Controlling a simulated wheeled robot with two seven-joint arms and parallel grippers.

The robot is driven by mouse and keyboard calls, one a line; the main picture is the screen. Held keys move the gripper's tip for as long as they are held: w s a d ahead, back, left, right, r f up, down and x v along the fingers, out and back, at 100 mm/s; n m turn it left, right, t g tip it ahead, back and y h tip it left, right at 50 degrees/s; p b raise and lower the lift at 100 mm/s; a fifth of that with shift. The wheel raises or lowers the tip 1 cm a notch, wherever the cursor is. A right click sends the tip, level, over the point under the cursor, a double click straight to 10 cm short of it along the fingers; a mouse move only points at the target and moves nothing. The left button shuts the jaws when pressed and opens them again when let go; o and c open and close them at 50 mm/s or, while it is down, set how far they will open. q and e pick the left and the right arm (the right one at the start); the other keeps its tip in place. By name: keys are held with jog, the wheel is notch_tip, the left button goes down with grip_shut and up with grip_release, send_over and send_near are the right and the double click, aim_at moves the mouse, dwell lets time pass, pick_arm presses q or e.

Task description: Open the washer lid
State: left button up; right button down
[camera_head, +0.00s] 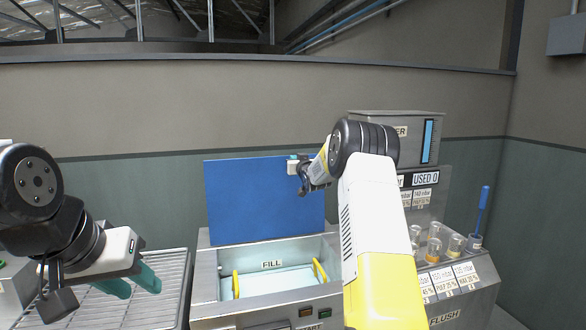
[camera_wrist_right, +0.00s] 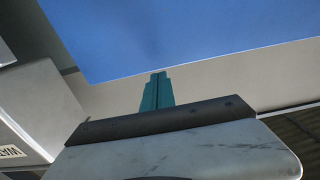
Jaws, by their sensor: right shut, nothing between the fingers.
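The washer lid is a blue panel (camera_head: 262,205) standing upright at the back of the metal washer (camera_head: 208,285), so the basin below it is open. The lid also fills the top of the right wrist view (camera_wrist_right: 200,30). My right gripper (camera_head: 293,166) is at the lid's upper right part in the head view, its fingers mostly hidden. In the right wrist view its teal fingers (camera_wrist_right: 157,92) are shut and empty, with tips close to the lid's edge; I cannot tell if they touch. My left gripper (camera_head: 131,284) is open and empty, left of the washer.
A wire rack (camera_head: 165,300) lies left of the washer, below my left gripper. The basin has a FILL label (camera_head: 272,265) and yellow handles (camera_head: 320,271). To the right, a machine (camera_head: 455,290) carries several glass beakers (camera_head: 434,245) and a blue-handled brush (camera_head: 482,210).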

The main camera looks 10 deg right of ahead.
jog(key=s+a+r+g, duration=0.2)
jog(key=s+a+g, duration=0.1)
jog(key=s, duration=1.2)
jog(key=s+a+r+g, duration=0.2)
jog(key=s+r, duration=0.1)
jog(key=s, duration=1.2)
jog(key=s+a+f+g, duration=0.2)
jog(key=s, duration=0.8)
jog(key=s+a+f+g+y, duration=0.1)
jog(key=s+a+f+g, duration=0.1)
jog(key=s, duration=0.7)
jog(key=s+a+f+g, duration=0.2)
jog(key=s+f, duration=0.2)
jog(key=s, duration=0.6)
jog(key=shift+s+a+f+g+y, duration=0.15)
jog(key=shift+s+f+g+y, duration=0.15)
jog(key=shift+g, duration=0.1)
jog(key=shift+w+a+r, duration=0.1)
